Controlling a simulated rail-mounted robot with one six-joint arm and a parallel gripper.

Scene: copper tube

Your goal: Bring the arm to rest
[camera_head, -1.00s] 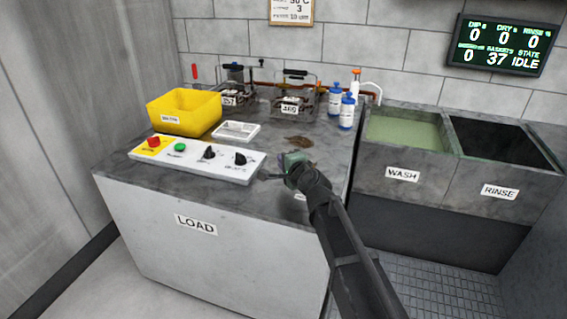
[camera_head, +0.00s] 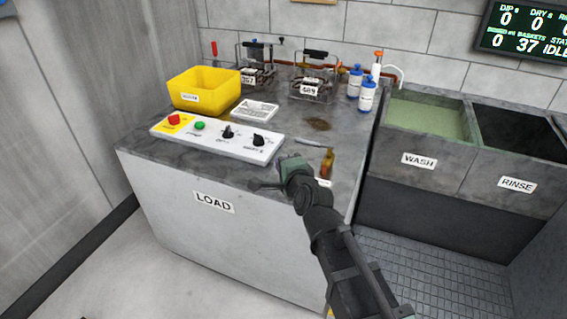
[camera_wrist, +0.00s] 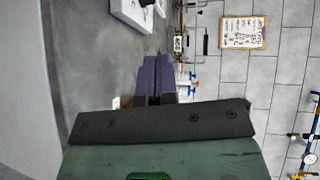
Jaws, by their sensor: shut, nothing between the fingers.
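My gripper (camera_head: 258,186) hangs over the front edge of the grey load counter (camera_head: 140,147), just below the control panel in the head view. My dark arm reaches up to it from the lower right. In the wrist view its two dark purple fingers (camera_wrist: 156,66) lie side by side, shut and empty, with the counter and tiled wall beyond them.
The control panel (camera_head: 175,133) with knobs and buttons is close to the gripper. Wash (camera_head: 425,160) and rinse (camera_head: 520,184) tanks are right.

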